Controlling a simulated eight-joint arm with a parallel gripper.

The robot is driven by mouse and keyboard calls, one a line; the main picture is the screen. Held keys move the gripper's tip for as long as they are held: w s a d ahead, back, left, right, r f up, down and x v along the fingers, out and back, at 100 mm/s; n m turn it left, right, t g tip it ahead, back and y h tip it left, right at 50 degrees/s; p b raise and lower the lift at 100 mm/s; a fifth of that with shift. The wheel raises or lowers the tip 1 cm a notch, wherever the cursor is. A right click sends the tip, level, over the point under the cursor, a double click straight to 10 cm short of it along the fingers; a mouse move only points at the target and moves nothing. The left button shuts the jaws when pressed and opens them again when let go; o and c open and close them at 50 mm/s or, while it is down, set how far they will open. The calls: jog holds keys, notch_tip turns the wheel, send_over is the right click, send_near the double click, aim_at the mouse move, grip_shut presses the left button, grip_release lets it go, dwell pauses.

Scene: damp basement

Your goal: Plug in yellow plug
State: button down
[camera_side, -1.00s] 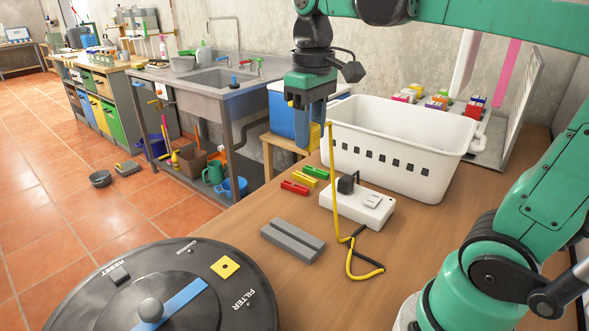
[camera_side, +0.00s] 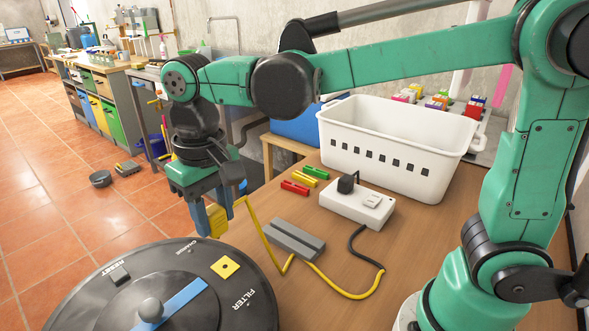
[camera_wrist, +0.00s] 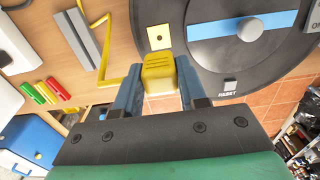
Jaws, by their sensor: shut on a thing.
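My gripper (camera_side: 211,216) is shut on the yellow plug (camera_side: 217,222), which hangs below the fingers at the far edge of the round black machine. In the wrist view the yellow plug (camera_wrist: 159,73) sits between the blue fingers of my gripper (camera_wrist: 160,85). A yellow cord (camera_side: 330,284) runs from it across the table and turns black near the white power strip. The yellow square socket (camera_side: 225,267) with a dark centre is on the machine's top; it also shows in the wrist view (camera_wrist: 158,37), just beyond the plug. The plug's prongs are hidden.
The round black machine (camera_side: 105,318) has a blue bar and knob. A grey grooved block (camera_side: 291,240), red, yellow and green bars, a white power strip (camera_side: 356,204) with a black plug, and a white basket (camera_side: 390,150) stand on the table.

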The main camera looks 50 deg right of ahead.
aim_at(225, 267)
jog(key=shift+f, duration=0.15)
jog(key=shift+f, duration=2.75)
jog(key=shift+f, duration=0.6)
jog(key=shift+c, duration=2.1)
grip_release()
jog(key=shift+r, duration=0.1)
jog(key=shift+r, duration=2.7)
